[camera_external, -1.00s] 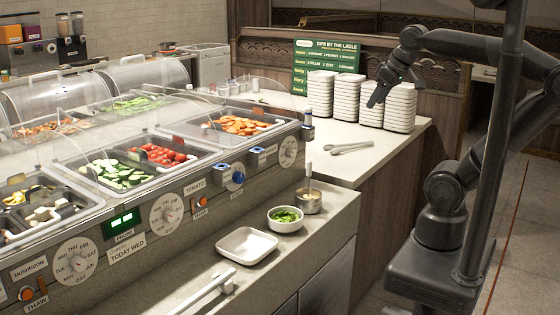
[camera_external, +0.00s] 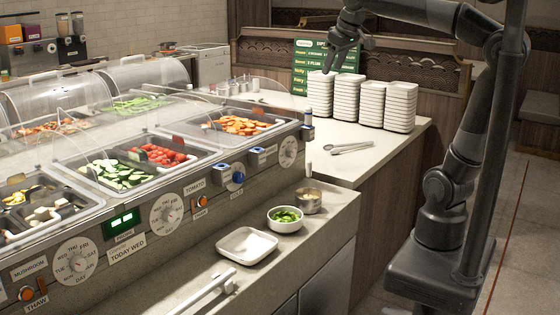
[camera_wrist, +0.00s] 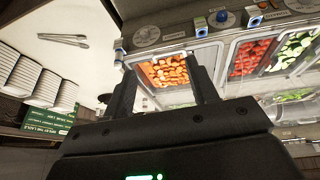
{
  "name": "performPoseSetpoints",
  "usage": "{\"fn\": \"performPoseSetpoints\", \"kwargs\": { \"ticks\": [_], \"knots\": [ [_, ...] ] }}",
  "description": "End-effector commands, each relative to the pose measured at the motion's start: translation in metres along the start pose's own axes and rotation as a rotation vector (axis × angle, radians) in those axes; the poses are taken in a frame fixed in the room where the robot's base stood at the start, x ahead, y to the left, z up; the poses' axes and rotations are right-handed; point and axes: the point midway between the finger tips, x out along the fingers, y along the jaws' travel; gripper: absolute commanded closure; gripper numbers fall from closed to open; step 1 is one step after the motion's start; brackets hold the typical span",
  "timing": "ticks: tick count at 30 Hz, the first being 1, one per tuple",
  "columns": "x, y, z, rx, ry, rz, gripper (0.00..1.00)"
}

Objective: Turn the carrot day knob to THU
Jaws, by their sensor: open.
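The carrot day knob (camera_external: 288,153) is a round pale dial on the front panel at the right end of the salad bar, below the pan of orange carrot slices (camera_external: 240,125). Its lettering is too small to read. My gripper (camera_external: 331,66) is open and empty, high above the back counter near the plate stacks, away from the knob. In the wrist view my gripper (camera_wrist: 160,68) has its two fingers apart, with the carrot pan (camera_wrist: 166,71) far beyond them.
Similar dials stand by the tomato label (camera_external: 166,214) and mushroom label (camera_external: 75,261). A blue knob (camera_external: 238,177) sits left of the carrot dial. A sign reads TODAY WED (camera_external: 127,248). A clear guard covers the pans. Plate stacks (camera_external: 400,106) and tongs (camera_external: 351,147) occupy the counter.

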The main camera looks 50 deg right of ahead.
Motion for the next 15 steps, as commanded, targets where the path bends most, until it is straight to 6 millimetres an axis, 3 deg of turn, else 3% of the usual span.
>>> {"fn": "performPoseSetpoints", "kwargs": {
  "ticks": [1,6,15],
  "knots": [
    [0.019,-0.001,-0.009,0.01,-0.02,-0.001,0.47],
    [0.075,-0.005,-0.033,0.033,-0.06,-0.03,0.47],
    [0.158,0.0,-0.062,0.106,-0.1,-0.143,0.47]
  ]
}}
